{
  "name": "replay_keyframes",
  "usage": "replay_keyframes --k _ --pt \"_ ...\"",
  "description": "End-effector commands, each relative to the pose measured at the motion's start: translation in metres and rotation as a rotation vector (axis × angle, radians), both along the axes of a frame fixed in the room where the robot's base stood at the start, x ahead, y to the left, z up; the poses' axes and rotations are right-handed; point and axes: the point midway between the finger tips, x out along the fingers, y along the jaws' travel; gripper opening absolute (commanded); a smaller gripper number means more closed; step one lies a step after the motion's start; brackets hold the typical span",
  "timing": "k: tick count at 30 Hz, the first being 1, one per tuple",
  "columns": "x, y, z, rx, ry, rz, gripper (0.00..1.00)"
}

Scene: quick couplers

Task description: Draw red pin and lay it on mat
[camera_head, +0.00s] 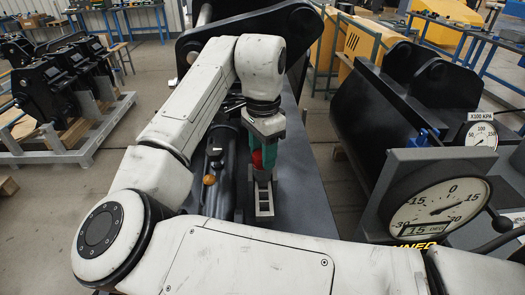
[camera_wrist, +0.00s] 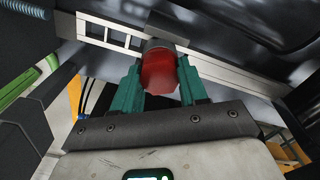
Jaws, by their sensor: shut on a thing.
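The red pin (camera_head: 257,160) is between the teal fingers of my gripper (camera_head: 263,152), low over the dark coupler in the middle of the head view. In the wrist view the red pin (camera_wrist: 160,73) has a round red head with a dark collar, and the teal fingers of my gripper (camera_wrist: 160,82) close on it from both sides. The collar meets a pale slotted metal bar (camera_wrist: 107,33). I cannot tell how deep the pin sits there. I cannot pick out a mat in either view.
A dark cylinder with an orange knob (camera_head: 209,180) lies just left of the gripper. A flat dark surface (camera_head: 300,185) extends to the right. Black couplers on a pallet (camera_head: 60,85) are far left.

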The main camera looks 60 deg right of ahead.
Motion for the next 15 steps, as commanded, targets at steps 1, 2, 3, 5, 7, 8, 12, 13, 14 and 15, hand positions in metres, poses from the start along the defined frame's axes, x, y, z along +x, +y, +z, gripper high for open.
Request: replay_keyframes --k 1,2,3,5,7,8,12,13,14,15 --pt "0.000 0.000 0.000 0.000 -0.001 0.000 0.10" --pt "0.000 0.000 0.000 0.000 -0.001 0.000 0.07" --pt "0.000 0.000 0.000 0.000 -0.001 0.000 0.06" --pt "0.000 0.000 0.001 0.000 -0.001 0.000 0.06" --pt "0.000 0.000 0.002 0.000 -0.001 0.000 0.06" --pt "0.000 0.000 0.002 0.000 -0.001 0.000 0.06" --pt "0.000 0.000 0.008 0.000 -0.001 0.000 0.06" --pt "0.000 0.000 0.009 0.000 -0.001 0.000 0.06" --pt "0.000 0.000 0.010 -0.001 -0.001 0.000 0.06" --pt "0.000 0.000 0.012 0.000 -0.001 0.000 0.06"
